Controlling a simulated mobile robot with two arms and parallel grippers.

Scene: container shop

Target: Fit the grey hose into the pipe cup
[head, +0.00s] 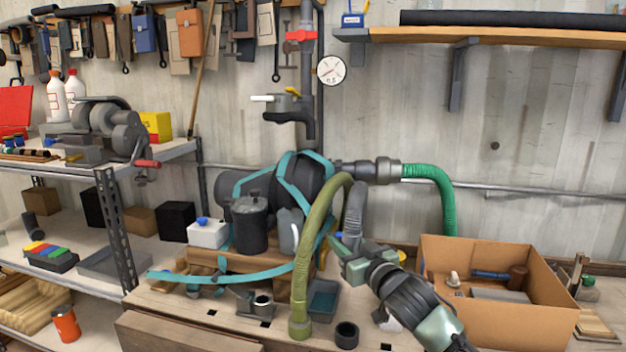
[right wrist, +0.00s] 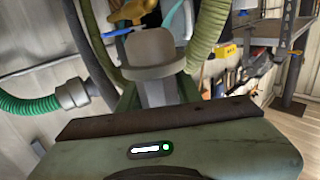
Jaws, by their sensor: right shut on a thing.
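The grey hose (head: 354,212) hangs down beside the olive hose, in the middle of the head view. My right gripper (head: 347,247) is shut on it near its lower end. In the right wrist view, a grey end with a wide collar (right wrist: 152,52) shows just beyond my fingers. A short dark open cup (head: 347,335) stands on the bench below my right gripper, apart from the hose. A second, metal-rimmed cup (head: 262,303) stands farther left on a bracket. I cannot tell which one is the pipe cup. My left gripper is out of view.
The olive hose (head: 300,285) curves down to the bench, left of my right gripper. A green hose (head: 440,190) runs from a dark fitting at the back. A cardboard box (head: 520,318) with parts stands on the right. A small blue-grey tray (head: 323,298) lies behind the dark cup.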

